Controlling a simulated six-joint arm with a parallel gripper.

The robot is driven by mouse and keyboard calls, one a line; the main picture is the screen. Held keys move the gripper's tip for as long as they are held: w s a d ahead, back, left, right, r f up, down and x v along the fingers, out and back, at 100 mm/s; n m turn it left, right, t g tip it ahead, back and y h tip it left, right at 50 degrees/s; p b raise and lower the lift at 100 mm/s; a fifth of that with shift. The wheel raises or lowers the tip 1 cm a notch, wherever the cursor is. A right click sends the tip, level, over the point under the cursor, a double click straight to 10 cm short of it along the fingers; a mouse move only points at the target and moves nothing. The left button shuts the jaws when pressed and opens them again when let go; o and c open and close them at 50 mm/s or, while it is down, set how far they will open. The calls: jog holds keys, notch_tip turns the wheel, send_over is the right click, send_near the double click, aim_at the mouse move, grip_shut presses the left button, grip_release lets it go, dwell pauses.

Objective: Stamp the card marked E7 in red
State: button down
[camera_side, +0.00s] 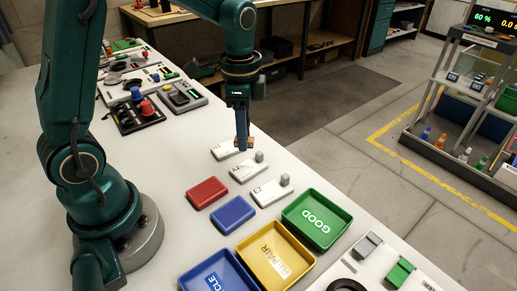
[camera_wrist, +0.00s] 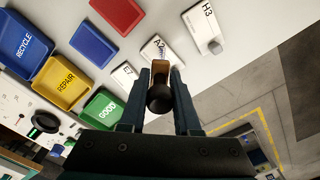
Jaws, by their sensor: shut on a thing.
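My gripper (camera_wrist: 160,76) is shut on a stamp with a dark round knob (camera_wrist: 160,98) and a wooden body (camera_wrist: 160,70). The stamp is upright in the side view; its ink face is hidden. In the wrist view its lower end overlaps the white card marked A2 (camera_wrist: 151,50); contact cannot be told. A small bluish mark shows beside it. The card marked E7 (camera_wrist: 122,75) lies to the left, near the green tray; it shows in the side view too (camera_side: 266,194). The card marked H3 (camera_wrist: 200,28) is to the right. A red pad (camera_side: 207,193) and a blue pad (camera_side: 234,215) lie alongside the cards.
A green GOOD tray (camera_side: 342,232), yellow REPAIR tray (camera_side: 304,272) and blue RECYCLE tray (camera_side: 191,281) stand at the bench's front. A black holder (camera_side: 137,118) with coloured knobs stands behind. White bench is clear between it and the red pad.

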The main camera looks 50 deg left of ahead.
dwell(0.4)
jog(key=shift+s+f, duration=0.15)
jog(key=shift+s, duration=0.2)
send_over(206, 189)
jog(key=shift+r, duration=0.35)
jog(key=shift+f, duration=2.9)
jog(key=shift+f, duration=0.55)
notch_tip(206, 189, up, 7)
dwell(0.4)
